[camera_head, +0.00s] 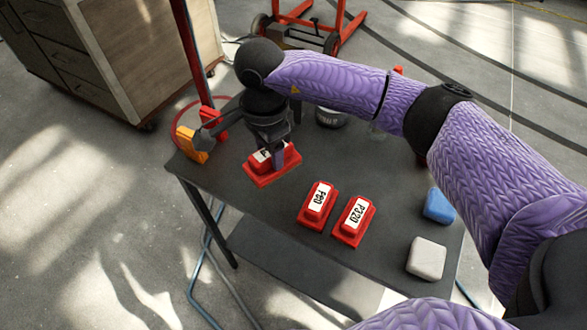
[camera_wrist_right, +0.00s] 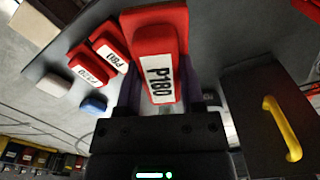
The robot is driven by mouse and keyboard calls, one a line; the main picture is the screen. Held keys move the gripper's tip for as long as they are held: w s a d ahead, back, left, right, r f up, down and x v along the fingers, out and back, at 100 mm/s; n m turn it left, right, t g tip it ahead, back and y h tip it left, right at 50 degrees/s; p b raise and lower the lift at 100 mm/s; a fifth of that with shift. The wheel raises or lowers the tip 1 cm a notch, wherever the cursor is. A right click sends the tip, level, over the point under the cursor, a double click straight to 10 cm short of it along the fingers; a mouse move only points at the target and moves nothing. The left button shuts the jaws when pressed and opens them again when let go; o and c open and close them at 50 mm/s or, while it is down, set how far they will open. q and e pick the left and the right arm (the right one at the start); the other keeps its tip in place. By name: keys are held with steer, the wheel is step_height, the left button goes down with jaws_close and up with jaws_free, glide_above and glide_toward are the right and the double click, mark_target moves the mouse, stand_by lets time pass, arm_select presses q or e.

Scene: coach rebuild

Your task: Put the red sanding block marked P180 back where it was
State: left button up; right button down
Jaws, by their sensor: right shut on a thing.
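The red sanding block marked P180 (camera_wrist_right: 158,75) is between the fingers of my right gripper in the wrist view, its white label facing the camera. In the head view the same block (camera_head: 262,178) is at the left part of the dark table (camera_head: 250,202), under my right gripper (camera_head: 272,150), which is shut on it. I cannot tell whether the block touches the tabletop. Two similar red blocks, P80 (camera_head: 317,204) and P320 (camera_head: 353,221), lie side by side to its right, apart from it. My left gripper is not in view.
A blue block (camera_head: 440,206) and a white block (camera_head: 426,258) lie at the table's right end. An orange object (camera_head: 192,145) is at the left edge, and a tin (camera_head: 331,117) stands at the back. A drawer cabinet (camera_head: 110,60) stands behind on the left.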

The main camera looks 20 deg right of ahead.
steer(key=f, duration=0.2)
steer(key=f+b, duration=0.1)
steer(key=shift+w+d+f, duration=0.1)
steer(key=shift+d+f, duration=0.15)
steer(key=shift+d, duration=0.05)
step_height(320, 180, down, 6)
steer(key=shift+a+b, duration=0.1)
steer(key=shift+b, duration=0.75)
steer(key=shift+f, duration=0.3)
steer(key=shift+r, duration=0.15)
steer(key=shift+c, duration=1)
jaws_free()
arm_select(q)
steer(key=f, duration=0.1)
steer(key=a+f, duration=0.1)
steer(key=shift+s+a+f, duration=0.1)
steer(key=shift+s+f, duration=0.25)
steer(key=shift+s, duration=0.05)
arm_select(e)
steer(key=shift+r, duration=0.1)
